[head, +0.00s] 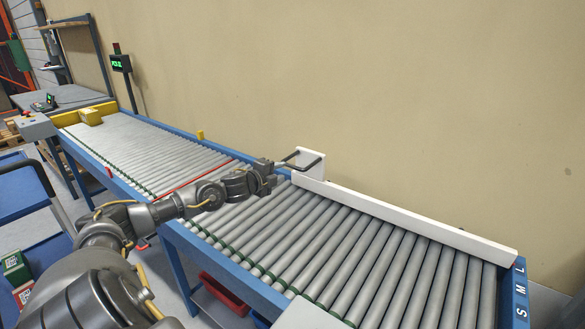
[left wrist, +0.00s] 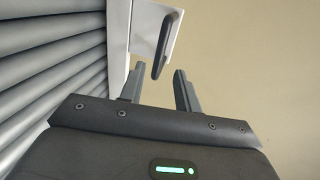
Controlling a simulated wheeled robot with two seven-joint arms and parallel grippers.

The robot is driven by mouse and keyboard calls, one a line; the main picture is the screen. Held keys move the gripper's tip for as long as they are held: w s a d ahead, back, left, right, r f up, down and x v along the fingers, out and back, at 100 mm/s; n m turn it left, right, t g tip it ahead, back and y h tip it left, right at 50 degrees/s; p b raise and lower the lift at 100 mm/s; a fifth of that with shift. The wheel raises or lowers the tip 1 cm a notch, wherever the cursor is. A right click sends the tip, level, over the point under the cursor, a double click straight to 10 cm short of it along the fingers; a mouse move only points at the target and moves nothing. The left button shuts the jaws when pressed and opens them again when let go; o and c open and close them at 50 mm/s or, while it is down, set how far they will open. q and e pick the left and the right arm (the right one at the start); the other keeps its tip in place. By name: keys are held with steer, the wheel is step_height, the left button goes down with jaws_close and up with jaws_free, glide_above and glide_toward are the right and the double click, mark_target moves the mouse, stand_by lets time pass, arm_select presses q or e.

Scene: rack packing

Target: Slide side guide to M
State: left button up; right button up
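The white side guide (head: 400,213) lies along the wall side of the roller conveyor, its right end by the letter L. The letters S, M and L (head: 520,290) are on the blue end rail. A dark handle (head: 297,154) sits on a white plate at the guide's left end. My left gripper (head: 277,172) is just left of the handle. In the left wrist view my left gripper (left wrist: 157,83) is open and empty, with the handle (left wrist: 167,45) just beyond the fingertips, apart from them. My right gripper is not in view.
The roller conveyor (head: 330,240) is bare in front of the guide. A yellow block (head: 90,116) sits at the conveyor's far left end. A red bin (head: 225,297) is under the conveyor. A display post (head: 122,64) stands by the wall. Small boxes (head: 16,270) are at the lower left.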

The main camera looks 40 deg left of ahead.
mark_target(291, 167)
arm_select(q)
steer(key=x, duration=0.7)
steer(key=shift+w+a+f, duration=0.1)
steer(key=shift+w, duration=0.55)
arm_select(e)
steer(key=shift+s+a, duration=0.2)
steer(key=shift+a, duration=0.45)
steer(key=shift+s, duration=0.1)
arm_select(q)
jaws_close()
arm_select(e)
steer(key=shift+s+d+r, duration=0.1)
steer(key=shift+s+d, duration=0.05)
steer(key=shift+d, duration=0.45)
arm_select(q)
steer(key=shift+f, duration=0.1)
